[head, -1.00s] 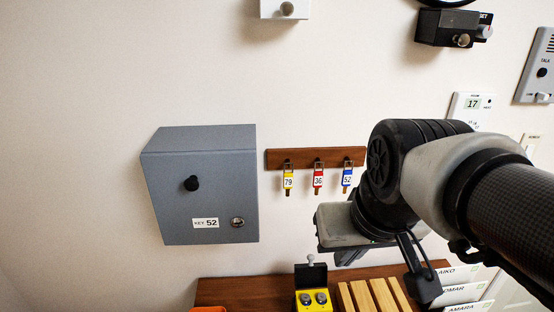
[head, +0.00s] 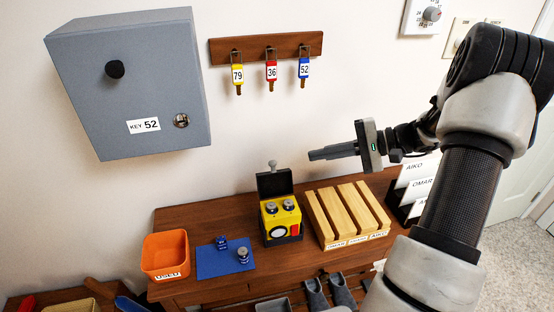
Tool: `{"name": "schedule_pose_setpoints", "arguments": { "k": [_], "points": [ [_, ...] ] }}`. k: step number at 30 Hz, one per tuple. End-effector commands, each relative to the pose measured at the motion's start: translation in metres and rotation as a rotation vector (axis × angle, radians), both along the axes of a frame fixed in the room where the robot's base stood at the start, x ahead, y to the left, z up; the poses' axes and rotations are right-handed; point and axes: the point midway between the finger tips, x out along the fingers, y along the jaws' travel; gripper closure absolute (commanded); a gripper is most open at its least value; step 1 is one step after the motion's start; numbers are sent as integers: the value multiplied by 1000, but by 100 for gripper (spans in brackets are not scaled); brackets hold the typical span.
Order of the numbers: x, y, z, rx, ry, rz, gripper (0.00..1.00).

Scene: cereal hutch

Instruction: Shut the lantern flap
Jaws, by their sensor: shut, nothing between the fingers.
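The lantern (head: 281,219) is a small yellow and black box on the wooden shelf, with a round white lens and a red part on its front. Its black flap (head: 274,183) stands raised at the back, with a grey knob on its top edge. Two round battery ends show in the open top. My gripper (head: 312,155) is shut and empty. It points left, above and to the right of the flap in the head view, apart from it.
A slotted wooden rack (head: 347,213) stands right of the lantern. A blue mat (head: 226,260) with two small batteries and an orange bin (head: 166,255) lie left. A grey key box (head: 131,82) and a key rail (head: 265,48) hang on the wall above.

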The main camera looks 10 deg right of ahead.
Motion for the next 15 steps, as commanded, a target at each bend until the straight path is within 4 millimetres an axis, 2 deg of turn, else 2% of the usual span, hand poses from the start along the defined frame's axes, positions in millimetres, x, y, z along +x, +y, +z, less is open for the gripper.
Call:
{"name": "schedule_pose_setpoints", "arguments": {
  "k": [1, 3, 6, 11, 15],
  "points": [
    [4, -15, -14, 46, -17, -40, 100],
    [9, -29, -20, 88, -40, -78, 100],
    [12, -37, -22, 116, -58, -103, 100],
    [19, -25, -25, 120, -60, -104, 100],
    [32, -2, -31, 120, -57, -103, 100]
  ]
}}
